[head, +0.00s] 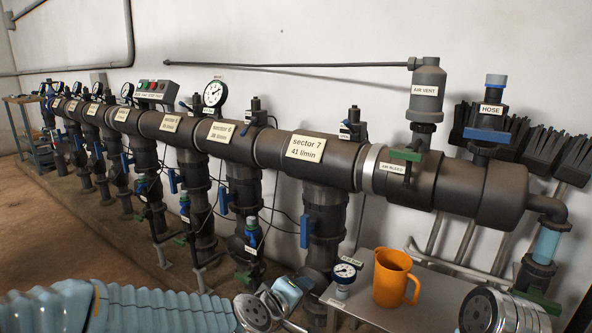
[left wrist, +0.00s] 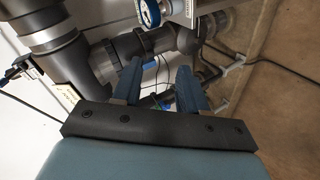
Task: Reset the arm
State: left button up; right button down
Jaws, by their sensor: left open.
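My left gripper (left wrist: 158,72) is open, with its two blue fingers apart and nothing between them in the left wrist view. Dark pipe fittings (left wrist: 128,47) show beyond the fingers; I cannot tell how far off they are. In the head view my left arm comes in low at the left, with its hand near the front left of the grey shelf (head: 425,318). Only a metallic joint of my right arm shows at the bottom right, and its gripper is out of view.
An orange mug (head: 390,280) and a small gauge (head: 343,272) are at the shelf; the gauge also shows in the left wrist view (left wrist: 150,13). The dark manifold pipe (head: 285,155) runs along the wall, with blue-handled valves on its down pipes. Open floor (head: 50,240) lies at the left.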

pick_arm(q)
jog(key=s+a+f+m+g+y, duration=0.1)
jog(key=a+f+g, duration=0.1)
jog(key=f, duration=0.6)
jog(key=a+f+m+g+y, duration=0.1)
jog(key=a+f, duration=0.2)
jog(key=f, duration=0.4)
jog(key=s+a+f+m+g, duration=0.2)
jog(key=s+a+f+g, duration=0.1)
jog(key=s+f, duration=0.7)
jog(key=s+a+f+m+g+p, duration=0.1)
jog(key=s+a+f+g, duration=0.3)
jog(key=s+f, duration=0.6)
notch_tip(320, 180, down, 3)
jog(key=shift+m, duration=0.7)
